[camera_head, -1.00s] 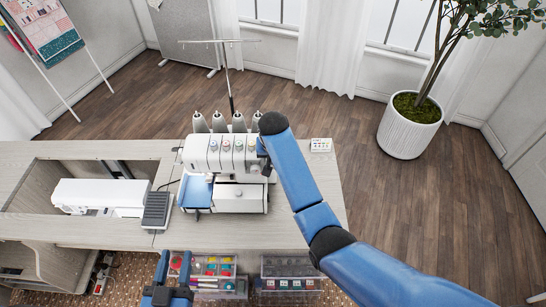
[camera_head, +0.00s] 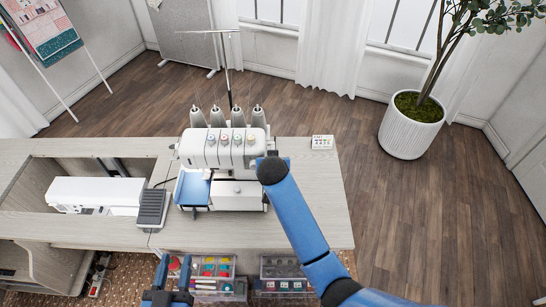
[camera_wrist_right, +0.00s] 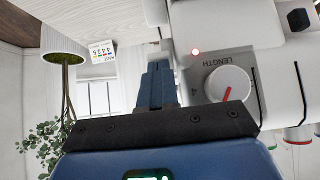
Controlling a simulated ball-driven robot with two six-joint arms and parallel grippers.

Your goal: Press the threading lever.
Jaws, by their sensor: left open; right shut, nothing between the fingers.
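The white overlock sewing machine (camera_head: 228,190) stands on the cabinet top in the head view. Its right side fills the right of the wrist view, with a LENGTH dial (camera_wrist_right: 228,84), a small red light (camera_wrist_right: 195,51) and a black knob (camera_wrist_right: 299,19). I cannot pick out the threading lever for certain. My right gripper (camera_wrist_right: 158,72) is shut and empty beside the dial; I cannot tell whether it touches the machine. In the head view my wrist mostly hides it at the machine's right side. My left gripper (camera_head: 174,264) is open and empty in front of the cabinet.
A white sewing machine (camera_head: 95,194) lies in the cabinet recess at left, next to a grey foot pedal (camera_head: 152,207). A small white card (camera_head: 322,142) lies on the top's back right; it also shows in the wrist view (camera_wrist_right: 102,53). Clear drawers (camera_head: 285,268) stand below the front edge.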

